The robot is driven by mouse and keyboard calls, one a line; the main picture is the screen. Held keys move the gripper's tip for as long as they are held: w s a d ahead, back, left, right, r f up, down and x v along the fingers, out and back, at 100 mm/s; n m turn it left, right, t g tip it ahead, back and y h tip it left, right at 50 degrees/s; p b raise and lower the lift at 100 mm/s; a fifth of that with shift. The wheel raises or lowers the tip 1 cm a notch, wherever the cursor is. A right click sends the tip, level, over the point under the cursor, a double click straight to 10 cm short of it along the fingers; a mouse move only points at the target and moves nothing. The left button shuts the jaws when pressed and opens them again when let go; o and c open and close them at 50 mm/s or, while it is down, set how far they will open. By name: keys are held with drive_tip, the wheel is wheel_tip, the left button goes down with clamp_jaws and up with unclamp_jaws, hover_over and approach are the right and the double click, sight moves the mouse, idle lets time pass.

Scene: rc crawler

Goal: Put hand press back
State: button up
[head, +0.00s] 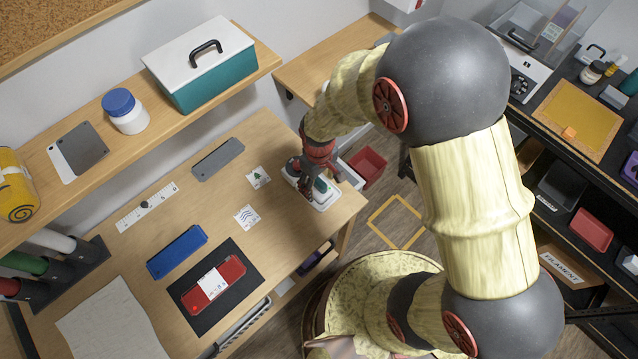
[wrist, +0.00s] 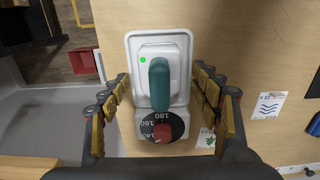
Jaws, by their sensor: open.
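The hand press (wrist: 174,52) is a white unit with a teal handle (wrist: 160,84), a green light and a temperature dial (wrist: 162,126) with a red pointer. It sits in a white stand or base (wrist: 134,45) at the wooden workbench's right end. In the head view the white base (head: 322,198) shows partly under my gripper (head: 318,178). In the wrist view my open gripper (wrist: 161,80) has its fingers on either side of the teal handle, with gaps visible. Whether the fingers touch the white body cannot be told.
A red bin (head: 368,164) stands beyond the bench's right end. A shelf with a teal box (head: 208,80) overhangs behind.

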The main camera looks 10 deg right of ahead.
wheel_tip(320, 180, up, 10)
drive_tip(key=shift+r+p, duration=0.25)
drive_tip(key=shift+p, duration=0.4)
drive_tip(key=shift+r, duration=0.45)
wheel_tip(320, 180, up, 6)
drive_tip(key=m+t, duration=0.1)
hover_over(320, 180)
drive_tip(key=d, duration=0.2)
drive_tip(key=s+d+r+m+t, duration=0.2)
drive_tip(key=s+d+r, duration=0.15)
drive_tip(key=r, duration=0.55)
drive_tip(key=s+d+r+m+t, duration=0.2)
drive_tip(key=s+d+r, duration=0.4)
drive_tip(key=s+r, duration=0.3)
drive_tip(key=shift+r+m+t, duration=0.3)
drive_tip(key=shift+m, duration=0.6)
drive_tip(key=shift+d+f, duration=0.1)
drive_tip(key=shift+f, duration=0.05)
wheel_tip(320, 180, down, 8)
drive_tip(key=b, duration=0.7)
drive_tip(key=shift+r+b, duration=0.25)
drive_tip(key=shift+b, duration=0.15)
